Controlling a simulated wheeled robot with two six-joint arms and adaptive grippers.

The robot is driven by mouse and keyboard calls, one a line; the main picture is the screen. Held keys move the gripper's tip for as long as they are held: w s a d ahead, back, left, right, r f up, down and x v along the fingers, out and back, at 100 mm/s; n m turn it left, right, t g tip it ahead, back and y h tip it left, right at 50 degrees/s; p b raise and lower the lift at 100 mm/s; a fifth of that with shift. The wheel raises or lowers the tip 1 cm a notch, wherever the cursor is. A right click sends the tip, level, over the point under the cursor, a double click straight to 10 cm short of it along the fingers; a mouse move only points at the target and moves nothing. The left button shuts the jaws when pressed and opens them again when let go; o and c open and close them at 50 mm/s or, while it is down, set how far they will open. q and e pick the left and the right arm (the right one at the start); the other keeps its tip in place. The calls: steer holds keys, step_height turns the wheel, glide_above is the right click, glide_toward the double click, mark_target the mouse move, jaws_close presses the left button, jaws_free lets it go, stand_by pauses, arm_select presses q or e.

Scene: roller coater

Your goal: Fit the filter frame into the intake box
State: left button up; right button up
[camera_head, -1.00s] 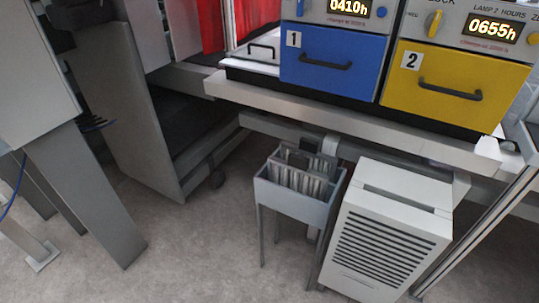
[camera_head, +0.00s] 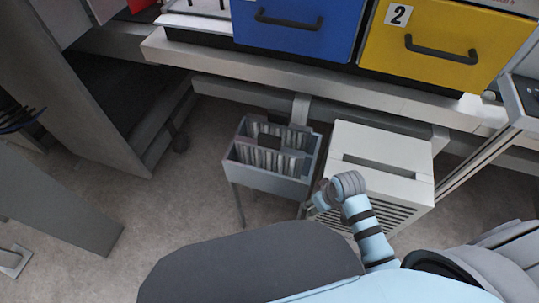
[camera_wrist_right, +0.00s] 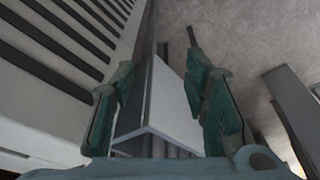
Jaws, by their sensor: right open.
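Pleated grey filter frames with dark tops, one of them marked here (camera_head: 262,158), stand upright in a grey open-topped stand (camera_head: 262,180) in the head view. I cannot tell which one the task means. The white intake box (camera_head: 400,147) stands right of the stand, with a long slot in its top and dark louvres on its front. My right gripper (camera_head: 316,203) is low between the stand and the box and holds nothing that I can see. In the wrist view its green fingers (camera_wrist_right: 160,65) are spread, with the stand's grey side (camera_wrist_right: 172,100) behind them.
A bench (camera_head: 330,85) with a blue drawer (camera_head: 295,32) and a yellow drawer (camera_head: 440,50) overhangs behind the stand and box. A grey cabinet panel (camera_head: 80,90) is at the left. A metal post (camera_head: 475,165) is right of the box.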

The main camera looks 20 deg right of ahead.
steer(key=w+a+r+n, duration=0.1)
steer(key=w+r+n, duration=0.15)
steer(key=r, duration=0.45)
steer(key=n+y, duration=0.3)
steer(key=n, duration=0.3)
glide_toward(270, 143)
steer(key=shift+g, duration=0.3)
steer(key=b+x, duration=0.1)
steer(key=x, duration=0.3)
steer(key=w+b+x, duration=0.1)
steer(key=x, duration=0.7)
steer(key=shift+w+d+r+b, duration=0.1)
steer(key=shift+w+d+b, duration=0.05)
steer(key=shift+d+b, duration=0.25)
arm_select(q)
step_height(270, 143, down, 2)
steer(key=shift+w, duration=0.1)
arm_select(e)
jaws_close()
steer(key=shift+r, duration=0.1)
